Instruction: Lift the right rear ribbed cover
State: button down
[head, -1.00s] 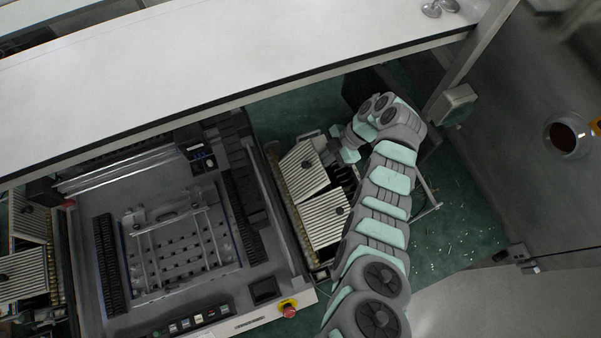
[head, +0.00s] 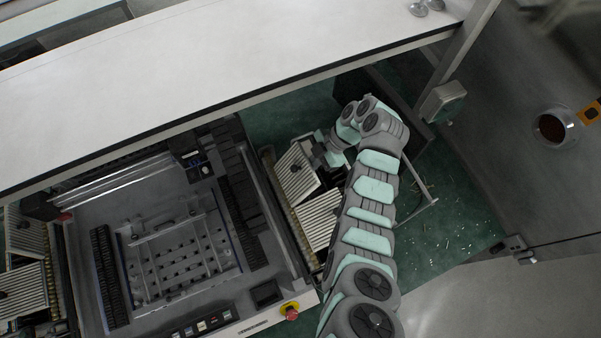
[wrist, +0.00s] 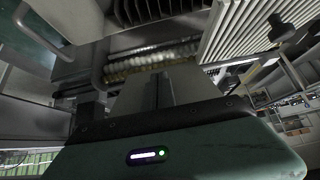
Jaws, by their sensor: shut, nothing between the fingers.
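The right rear ribbed cover (head: 293,180) is a pale slatted panel on the right side of the machine. It sits tilted, with a dark knob on it. A ribbed cover with a black knob (wrist: 280,27) shows at upper right in the wrist view; I cannot tell which one it is. The right front ribbed cover (head: 318,222) lies just in front of the rear one. My gripper (head: 322,152) is beside the rear cover's back right edge, seemingly apart from it. In the wrist view its fingers (wrist: 158,90) are shut and empty.
The machine bed (head: 180,250) stands left of the covers. A white overhead shelf or beam (head: 220,50) runs across the back. A thin metal frame (head: 425,190) stands right of my arm. Green floor (head: 455,220) is open there, with scattered scraps.

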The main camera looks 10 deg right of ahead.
aim_at(297, 174)
jog(key=shift+s+a+p, duration=0.15)
jog(key=shift+a+p, duration=0.15)
jog(key=shift+a, duration=0.45)
jog(key=shift+s+a+p, duration=0.15)
jog(key=shift+a+p, duration=0.15)
jog(key=shift+a, duration=0.45)
jog(key=shift+d, duration=0.1)
jog(key=w+d+r+b, duration=0.1)
jog(key=d+r, duration=0.2)
jog(key=d, duration=0.3)
jog(key=shift+w+d, duration=0.15)
jog(key=shift+d, duration=0.25)
